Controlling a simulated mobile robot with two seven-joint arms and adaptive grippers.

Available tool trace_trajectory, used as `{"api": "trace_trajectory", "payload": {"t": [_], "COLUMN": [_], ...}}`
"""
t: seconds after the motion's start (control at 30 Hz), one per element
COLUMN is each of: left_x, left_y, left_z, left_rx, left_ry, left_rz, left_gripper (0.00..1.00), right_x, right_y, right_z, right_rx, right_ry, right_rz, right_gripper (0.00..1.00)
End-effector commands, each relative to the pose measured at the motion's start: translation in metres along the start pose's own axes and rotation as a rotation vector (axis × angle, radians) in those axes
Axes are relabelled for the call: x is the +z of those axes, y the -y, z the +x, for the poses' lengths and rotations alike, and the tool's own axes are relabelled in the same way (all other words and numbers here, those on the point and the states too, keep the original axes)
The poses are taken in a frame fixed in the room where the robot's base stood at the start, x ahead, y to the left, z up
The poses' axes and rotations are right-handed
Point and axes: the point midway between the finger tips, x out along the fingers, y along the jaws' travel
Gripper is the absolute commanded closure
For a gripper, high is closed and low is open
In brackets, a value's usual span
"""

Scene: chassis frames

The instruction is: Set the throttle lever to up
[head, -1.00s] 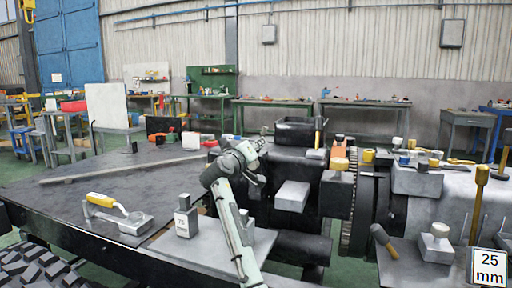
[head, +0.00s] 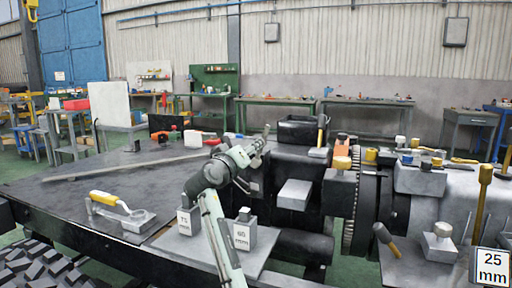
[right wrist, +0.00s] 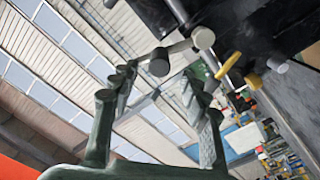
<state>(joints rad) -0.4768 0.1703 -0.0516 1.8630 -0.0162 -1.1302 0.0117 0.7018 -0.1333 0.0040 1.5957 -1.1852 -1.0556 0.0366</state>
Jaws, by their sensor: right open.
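One arm of mine rises from the bottom centre of the head view, and its gripper (head: 258,147) is beside the dark machine housing. In the right wrist view my right gripper (right wrist: 162,100) is open, with nothing between its fingers. A pale grey bar with a round end (right wrist: 203,38) and a darker cylinder (right wrist: 159,65) lies just beyond the fingertips, apparently not gripped. I cannot tell for certain whether this is the throttle lever; no label shows. A small grey lever tip (head: 266,131) shows by the gripper in the head view. My left gripper is not in view.
A yellow-handled tool (head: 108,200) lies on the dark bench at left. Marked metal blocks (head: 243,237) stand on a plate beside my arm. A grey box (head: 294,194) juts from the housing to its right. A yellow-tipped rod (right wrist: 252,80) is near the right wrist.

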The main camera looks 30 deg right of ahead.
Motion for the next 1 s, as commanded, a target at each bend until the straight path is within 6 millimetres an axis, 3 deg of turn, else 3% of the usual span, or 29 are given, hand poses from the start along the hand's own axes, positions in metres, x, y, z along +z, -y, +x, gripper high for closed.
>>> {"api": "trace_trajectory", "payload": {"t": [0.1,0.33,0.9,1.0], "left_x": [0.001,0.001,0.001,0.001], "left_y": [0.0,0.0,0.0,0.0], "left_z": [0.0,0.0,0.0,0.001], "left_rx": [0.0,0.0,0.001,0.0], "left_ry": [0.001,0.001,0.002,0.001], "left_rz": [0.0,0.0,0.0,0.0], "left_gripper": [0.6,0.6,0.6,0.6], "right_x": [0.0,0.0,0.0,0.0], "right_y": [0.001,0.0,0.0,0.008], "right_z": [-0.026,-0.054,-0.059,-0.061], "right_rx": [-0.003,-0.001,0.0,-0.018], "right_ry": [0.0,0.0,0.0,-0.012], "right_rz": [0.001,0.001,-0.001,-0.011], "right_gripper": [0.54,0.54,0.54,0.54]}}
